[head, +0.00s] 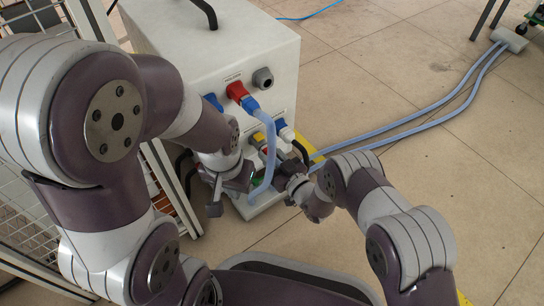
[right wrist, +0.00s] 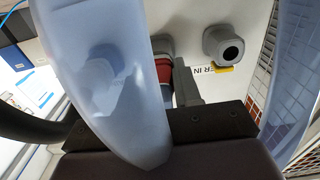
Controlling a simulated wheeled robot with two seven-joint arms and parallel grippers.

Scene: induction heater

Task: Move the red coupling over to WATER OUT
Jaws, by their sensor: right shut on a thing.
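In the right wrist view the red coupling (right wrist: 164,70) shows as a red collar beside my right gripper's fingers (right wrist: 186,88). A pale blue hose (right wrist: 110,80) passes close to the camera and hides part of the grip. A free grey port (right wrist: 222,46) stands to the right, with a label ending "ER IN" (right wrist: 205,70) below it. No WATER OUT label is readable. In the head view my right gripper (head: 288,172) is at the low front of the white heater unit (head: 215,55). My left gripper (head: 218,192) is left of the hanging hose; its fingers are unclear.
A red socket (head: 237,91) with a blue plug and a grey fitting (head: 263,78) are on the unit's upper front. Two pale blue hoses (head: 420,115) run across the floor to a grey block (head: 510,40). A wire mesh fence (head: 30,200) stands at left. Open floor lies right.

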